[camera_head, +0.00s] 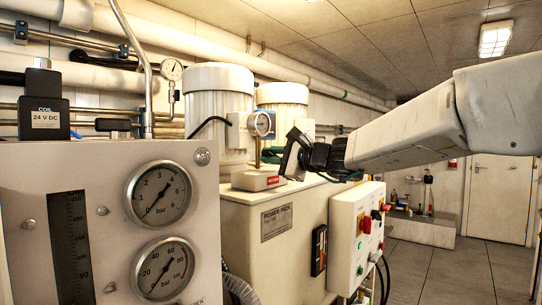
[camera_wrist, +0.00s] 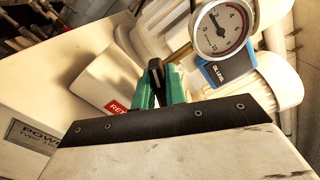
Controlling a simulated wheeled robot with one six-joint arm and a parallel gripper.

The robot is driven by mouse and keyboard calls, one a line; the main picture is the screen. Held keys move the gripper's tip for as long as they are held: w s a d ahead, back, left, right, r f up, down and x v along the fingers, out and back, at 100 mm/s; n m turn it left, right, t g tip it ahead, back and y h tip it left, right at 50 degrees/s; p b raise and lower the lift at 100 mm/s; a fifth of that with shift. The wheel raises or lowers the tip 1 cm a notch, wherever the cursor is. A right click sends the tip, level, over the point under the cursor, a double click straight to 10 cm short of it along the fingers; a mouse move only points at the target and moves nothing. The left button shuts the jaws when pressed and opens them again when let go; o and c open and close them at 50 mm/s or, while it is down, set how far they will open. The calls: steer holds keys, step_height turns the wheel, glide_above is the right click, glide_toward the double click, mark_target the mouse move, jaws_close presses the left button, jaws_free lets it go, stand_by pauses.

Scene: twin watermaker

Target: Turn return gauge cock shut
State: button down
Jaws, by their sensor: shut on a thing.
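My gripper (camera_wrist: 157,88) has green fingers shut on a small black handle (camera_wrist: 155,66), which I take to be the return gauge cock. The handle stands up between the fingertips, and its lower part is hidden by them. A red label starting with "RET" (camera_wrist: 115,107) is on a pale block just left of the fingers. A round gauge (camera_wrist: 222,28) with a blue tag is to the right. In the head view my gripper (camera_head: 281,156) reaches in from the right, beside the gauge (camera_head: 262,124); the cock cannot be made out there.
The power pack cabinet (camera_head: 285,240) stands below, with a switch box (camera_head: 358,225) on its right side. Two white motors (camera_head: 219,95) rise behind. A gauge panel (camera_head: 110,230) fills the near left. Open floor (camera_head: 450,275) lies to the right.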

steer(key=n, duration=0.5)
steer(key=shift+f, duration=0.25)
stand_by(0.3)
steer(key=c, duration=1.4)
jaws_free()
steer(key=shift+c, duration=0.2)
steer(key=shift+s, duration=0.1)
steer(key=v, duration=0.7)
steer(key=shift+s+d, duration=0.2)
steer(key=shift+d, duration=0.15)
